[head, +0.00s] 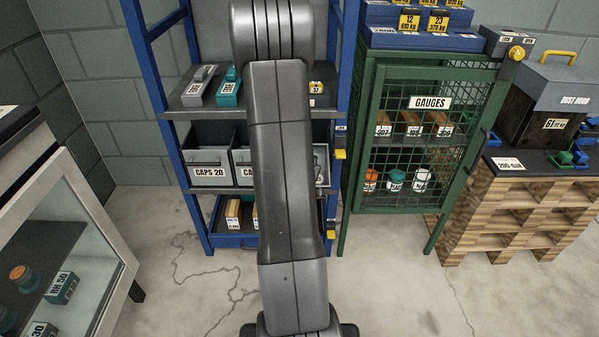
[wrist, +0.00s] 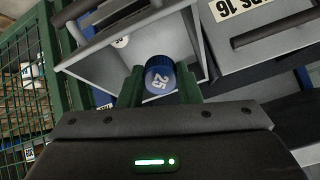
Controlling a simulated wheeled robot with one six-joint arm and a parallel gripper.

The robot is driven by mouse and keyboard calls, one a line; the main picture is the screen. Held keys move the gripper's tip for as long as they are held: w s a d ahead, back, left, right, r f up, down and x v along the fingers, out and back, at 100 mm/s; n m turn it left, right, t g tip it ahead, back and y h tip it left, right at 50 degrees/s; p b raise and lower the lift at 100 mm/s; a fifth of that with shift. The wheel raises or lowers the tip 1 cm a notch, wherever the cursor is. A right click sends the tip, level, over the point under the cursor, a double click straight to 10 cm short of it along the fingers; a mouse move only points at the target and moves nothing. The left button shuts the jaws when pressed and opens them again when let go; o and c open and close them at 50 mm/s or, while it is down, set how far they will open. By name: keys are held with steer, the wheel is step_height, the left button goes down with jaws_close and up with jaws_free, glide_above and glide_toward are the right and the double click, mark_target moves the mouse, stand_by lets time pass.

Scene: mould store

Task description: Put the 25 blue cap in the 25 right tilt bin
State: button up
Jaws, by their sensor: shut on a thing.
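The blue cap (wrist: 158,80), marked 25, is between the two green fingers of my gripper (wrist: 159,87) in the wrist view, and the gripper is shut on it. The cap shows in front of the open mouth of a grey tilt bin (wrist: 96,66), which stands beside the green mesh cabinet. I cannot tell how deep the cap is in that mouth. In the head view my arm hides the gripper, the cap and much of the right bin (head: 321,165).
A neighbouring grey bin (wrist: 275,32) has a label ending in 16. The CAPS 20 bin (head: 209,172) is at the left of the blue rack (head: 171,130). The green gauges cabinet (head: 430,103) stands close on the rack's right. The floor in front is clear.

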steer(key=shift+b+x, duration=1.1)
steer(key=shift+x, duration=3.95)
steer(key=shift+w+f, duration=0.25)
steer(key=shift+f, duration=0.4)
steer(key=shift+f+b, duration=0.2)
steer(key=shift+b, duration=0.1)
steer(key=shift+s+r, duration=0.3)
steer(key=shift+s, duration=0.3)
steer(key=shift+s+r, duration=0.3)
steer(key=shift+s, duration=0.3)
steer(key=shift+s+f+v, duration=0.1)
steer(key=shift+f+v, duration=0.05)
steer(key=shift+v, duration=1.6)
steer(key=shift+s+f+v, duration=0.1)
steer(key=shift+s+v, duration=0.05)
steer(key=shift+v, duration=1.6)
steer(key=shift+r, duration=0.1)
